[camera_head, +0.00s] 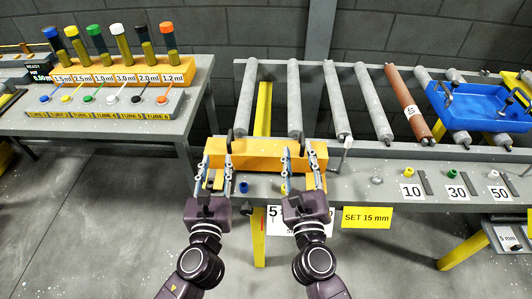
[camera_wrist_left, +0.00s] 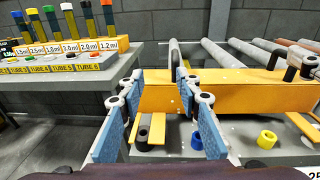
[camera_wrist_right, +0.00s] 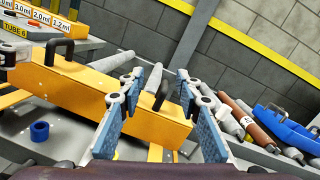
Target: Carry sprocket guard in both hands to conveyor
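The sprocket guard (camera_head: 262,158) is a long orange-yellow block with a black handle near each end. It lies across the near side of the conveyor (camera_head: 339,98), in front of the grey rollers; its exact support is hard to tell. My left gripper (camera_head: 214,160) is at the guard's left end, fingers spread apart. My right gripper (camera_head: 299,156) is at the right end, also spread. In the right wrist view the right handle (camera_wrist_right: 160,92) shows between the open fingers, with a gap on each side. In the left wrist view the left handle is mostly hidden behind a finger.
A blue tray (camera_head: 480,110) sits on the conveyor at the right, beside a brown roller (camera_head: 408,103). A tube bench (camera_head: 110,125) stands left. The grey front ledge (camera_head: 365,185) carries a blue ring (camera_head: 244,187) and small coloured parts. Rollers behind the guard are clear.

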